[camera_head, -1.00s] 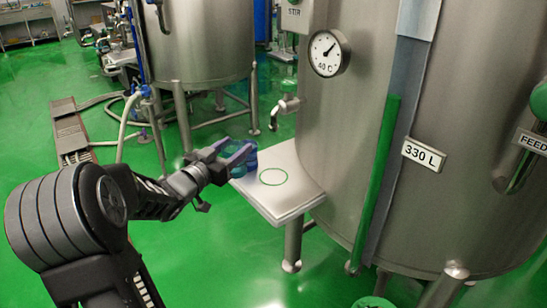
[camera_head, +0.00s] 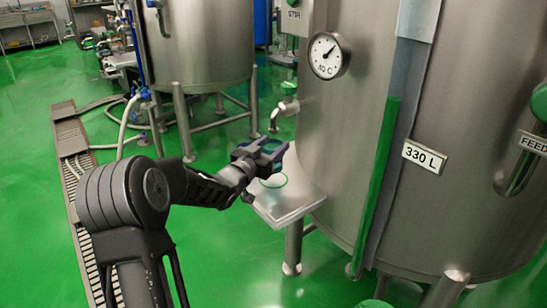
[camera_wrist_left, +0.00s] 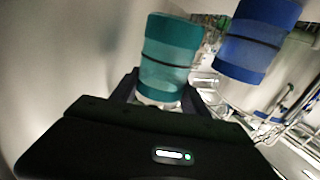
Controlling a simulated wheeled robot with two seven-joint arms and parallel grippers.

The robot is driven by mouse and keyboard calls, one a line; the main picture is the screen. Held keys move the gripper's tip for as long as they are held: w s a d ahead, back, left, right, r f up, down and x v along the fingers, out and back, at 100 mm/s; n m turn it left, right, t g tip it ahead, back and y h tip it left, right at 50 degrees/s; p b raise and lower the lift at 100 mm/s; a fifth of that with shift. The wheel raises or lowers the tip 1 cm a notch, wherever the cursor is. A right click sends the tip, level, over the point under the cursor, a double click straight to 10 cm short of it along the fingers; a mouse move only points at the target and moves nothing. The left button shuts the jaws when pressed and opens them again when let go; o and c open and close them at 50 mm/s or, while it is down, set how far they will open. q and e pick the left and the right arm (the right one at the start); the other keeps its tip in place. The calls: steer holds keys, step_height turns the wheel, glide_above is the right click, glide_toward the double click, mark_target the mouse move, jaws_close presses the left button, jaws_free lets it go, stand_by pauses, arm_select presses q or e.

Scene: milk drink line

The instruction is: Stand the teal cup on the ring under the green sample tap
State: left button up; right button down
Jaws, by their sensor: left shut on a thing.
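My left gripper (camera_head: 262,156) is shut on the teal cup (camera_wrist_left: 172,48), which stands up between the fingers in the left wrist view. In the head view only a little of the cup (camera_head: 269,147) shows among the fingers. The gripper is over the back left part of the steel shelf (camera_head: 285,208), close to the green ring (camera_head: 285,183), and partly hides the ring. The sample tap (camera_head: 282,108) with its green top is on the tank just above and beyond the gripper. I cannot tell the cup's exact height over the shelf. My right gripper is out of view.
The big steel tank (camera_head: 370,150) with its dial (camera_head: 328,55) stands right beside the shelf. A second tank (camera_head: 205,45) is behind. A blue banded object (camera_wrist_left: 258,40) shows beside the cup in the wrist view.

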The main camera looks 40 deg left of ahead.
arm_select(q)
steer(key=shift+f, duration=0.1)
step_height(320, 180, down, 3)
steer(key=shift+f, duration=0.1)
steer(key=shift+w+f, duration=0.25)
steer(key=shift+f+b, duration=0.25)
steer(key=shift+b, duration=0.1)
steer(key=o, duration=1.5)
steer(key=shift+r, duration=0.1)
steer(key=shift+c, duration=0.2)
steer(key=shift+r, duration=0.1)
